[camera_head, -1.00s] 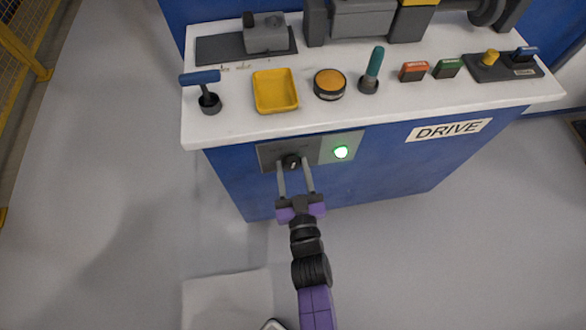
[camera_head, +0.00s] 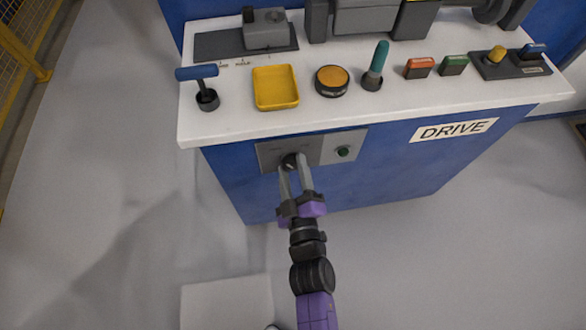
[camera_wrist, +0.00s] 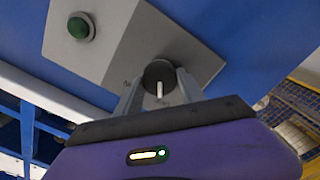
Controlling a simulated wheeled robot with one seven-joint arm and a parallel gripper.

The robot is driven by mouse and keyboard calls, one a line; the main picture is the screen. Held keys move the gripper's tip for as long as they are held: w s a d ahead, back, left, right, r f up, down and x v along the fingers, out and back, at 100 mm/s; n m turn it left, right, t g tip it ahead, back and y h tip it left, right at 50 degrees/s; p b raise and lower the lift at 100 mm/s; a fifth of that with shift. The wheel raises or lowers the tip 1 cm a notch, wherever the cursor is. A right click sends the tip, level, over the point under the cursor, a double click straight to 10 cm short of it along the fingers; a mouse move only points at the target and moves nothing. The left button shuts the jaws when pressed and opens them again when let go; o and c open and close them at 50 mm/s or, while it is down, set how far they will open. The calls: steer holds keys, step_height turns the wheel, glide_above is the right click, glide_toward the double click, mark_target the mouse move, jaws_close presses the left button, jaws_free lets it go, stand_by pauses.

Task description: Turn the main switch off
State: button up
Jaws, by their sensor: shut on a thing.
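The main switch (camera_head: 289,161) is a black rotary knob on a grey plate (camera_head: 329,150) on the blue cabinet's front. In the wrist view the knob (camera_wrist: 159,76) shows a white pointer line. My gripper (camera_head: 293,168) is at the knob, with its two fingers closed on the knob's sides. It also shows in the wrist view (camera_wrist: 158,88). The round lamp (camera_head: 343,152) right of the knob is dark green and unlit; the wrist view shows this lamp (camera_wrist: 80,27) too. The fingers partly hide the knob and its markings.
Above, the white worktop (camera_head: 235,119) carries a blue-handled lever (camera_head: 200,82), a yellow tray (camera_head: 276,104), an orange-topped button (camera_head: 332,81), a teal-handled lever (camera_head: 376,64) and several small switches. A "DRIVE" label (camera_head: 453,130) is on the front. The floor around my arm is mostly clear.

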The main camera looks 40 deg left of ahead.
steer(key=shift+n, duration=0.3)
steer(key=o, duration=1.4)
steer(key=shift+c, duration=0.2)
steer(key=p+v, duration=0.2)
steer(key=v, duration=0.5)
steer(key=shift+s+d, duration=0.25)
steer(key=shift+s, duration=0.05)
